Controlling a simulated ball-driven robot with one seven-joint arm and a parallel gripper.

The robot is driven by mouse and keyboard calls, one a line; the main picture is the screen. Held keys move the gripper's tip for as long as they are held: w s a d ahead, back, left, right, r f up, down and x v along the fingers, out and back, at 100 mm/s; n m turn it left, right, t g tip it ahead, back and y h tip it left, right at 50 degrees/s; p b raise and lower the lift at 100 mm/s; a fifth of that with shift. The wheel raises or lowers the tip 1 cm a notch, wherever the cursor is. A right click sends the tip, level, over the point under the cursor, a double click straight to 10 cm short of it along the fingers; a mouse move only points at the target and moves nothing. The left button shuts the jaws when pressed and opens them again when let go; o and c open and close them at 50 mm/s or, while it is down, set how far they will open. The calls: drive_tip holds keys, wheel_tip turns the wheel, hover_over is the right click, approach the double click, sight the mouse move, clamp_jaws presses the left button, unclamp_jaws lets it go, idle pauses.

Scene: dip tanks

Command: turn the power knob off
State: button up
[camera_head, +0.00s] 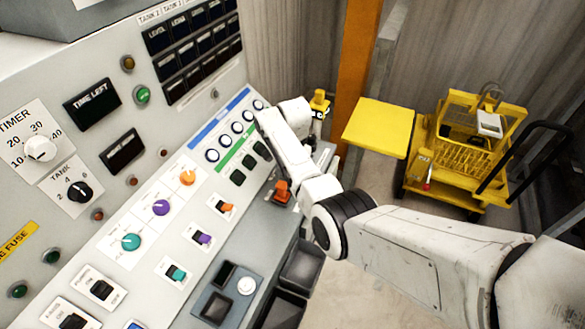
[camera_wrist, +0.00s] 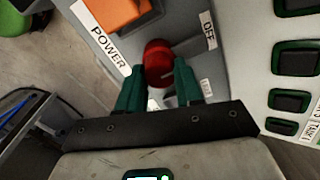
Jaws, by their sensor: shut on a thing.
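The power knob (camera_wrist: 157,55) is a red, rounded knob on a grey panel in the wrist view. A white label reading POWER (camera_wrist: 109,53) lies to its left, and a label reading OFF (camera_wrist: 208,31) lies to its right. My gripper (camera_wrist: 159,72) has its two green fingers on either side of the knob's near part, shut on it. I cannot tell which way the knob points. In the head view my arm reaches to the panel's far right end, and I cannot make out the knob or the fingertips there.
An orange part (camera_wrist: 117,11) stands close beyond the knob. Dark green-framed switches (camera_wrist: 297,58) line the panel at right. In the head view, other knobs and switches cover the panel (camera_head: 75,245), and a yellow cart (camera_head: 468,150) stands on the floor at right.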

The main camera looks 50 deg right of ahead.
drive_tip(key=shift+w+r, duration=0.1)
drive_tip(key=o, duration=1)
drive_tip(key=shift+o, duration=0.2)
wheel_tip(320, 180, up, 11)
drive_tip(key=shift+s, duration=0.2)
drive_tip(key=shift+f, duration=0.2)
